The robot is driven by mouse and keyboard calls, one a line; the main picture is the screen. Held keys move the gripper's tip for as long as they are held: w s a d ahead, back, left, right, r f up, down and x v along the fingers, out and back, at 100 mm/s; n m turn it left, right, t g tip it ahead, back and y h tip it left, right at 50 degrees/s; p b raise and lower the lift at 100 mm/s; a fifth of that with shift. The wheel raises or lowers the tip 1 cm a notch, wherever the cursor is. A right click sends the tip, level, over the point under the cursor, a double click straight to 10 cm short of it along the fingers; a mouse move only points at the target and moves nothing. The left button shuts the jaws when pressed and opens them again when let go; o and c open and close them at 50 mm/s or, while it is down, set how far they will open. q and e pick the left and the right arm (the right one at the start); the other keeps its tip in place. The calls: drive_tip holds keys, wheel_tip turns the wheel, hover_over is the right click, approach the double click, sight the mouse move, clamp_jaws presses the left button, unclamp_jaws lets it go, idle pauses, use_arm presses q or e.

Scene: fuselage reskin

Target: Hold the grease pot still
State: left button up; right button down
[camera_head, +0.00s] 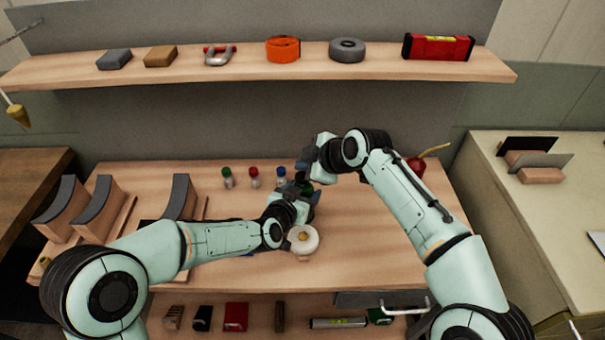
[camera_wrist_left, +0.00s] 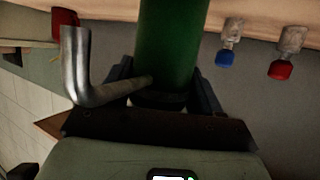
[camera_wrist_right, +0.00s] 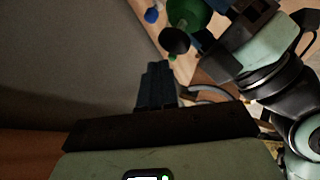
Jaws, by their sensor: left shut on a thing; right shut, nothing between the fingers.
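The grease pot appears as a dark green cylinder (camera_wrist_left: 172,45) in the left wrist view, between the fingers of my left gripper (camera_wrist_left: 163,92), which is shut on it. A bent metal bar (camera_wrist_left: 78,68) sits beside its lower part. In the head view the pot (camera_head: 307,187) is mostly hidden by my grippers, with my left gripper (camera_head: 292,196) at it over the bench. My right gripper (camera_head: 304,168) is shut and empty, just behind and above it. In the right wrist view the closed fingers (camera_wrist_right: 157,85) are apart from the pot (camera_wrist_right: 187,14), whose dark end faces the camera.
Small bottles with green (camera_head: 228,178), red (camera_head: 254,177) and blue (camera_head: 281,176) caps stand at the bench's back. A white round item (camera_head: 303,240) lies in front of my left gripper. Curved blocks (camera_head: 62,207) stand at left. A shelf (camera_head: 200,72) runs above.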

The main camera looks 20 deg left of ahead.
drive_tip(key=shift+r, duration=2.55)
use_arm(q)
drive_tip(key=o, duration=1.5)
drive_tip(key=shift+o, duration=0.2)
